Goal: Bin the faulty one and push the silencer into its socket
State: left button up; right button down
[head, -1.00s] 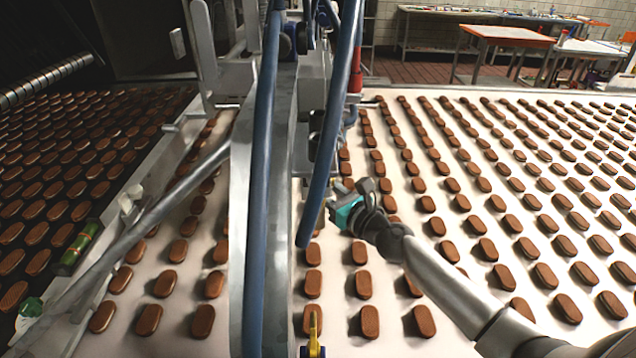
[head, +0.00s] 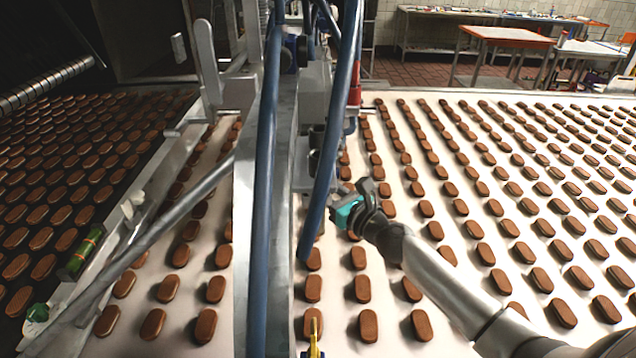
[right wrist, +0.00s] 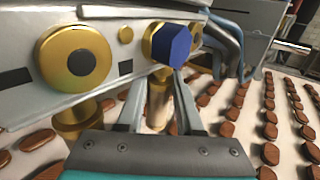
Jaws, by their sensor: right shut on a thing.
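My right gripper (head: 345,212) is beside the machine frame, above the white belt. In the right wrist view its fingers (right wrist: 162,75) are shut on a dark blue, faceted piece, which looks like the silencer (right wrist: 172,44). The piece sits in front of a brass ring (right wrist: 151,38) on the pale machine plate; I cannot tell whether it touches or enters it. Another brass ring with a dark centre (right wrist: 75,57) is to its left. I cannot make out a bin or a second silencer. My left gripper is not in view.
Rows of brown biscuits (head: 540,280) cover the white belt and a dark belt at the left. Blue hoses (head: 262,200) hang by the metal frame. A green cylinder (head: 84,250) lies on the left rail. Tables (head: 505,38) stand far behind.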

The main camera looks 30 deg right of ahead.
jog(key=shift+r+p, duration=0.35)
jog(key=shift+r, duration=0.1)
jog(key=shift+c, duration=2.4)
grip_release()
jog(key=shift+f, duration=0.1)
jog(key=shift+f, duration=0.15)
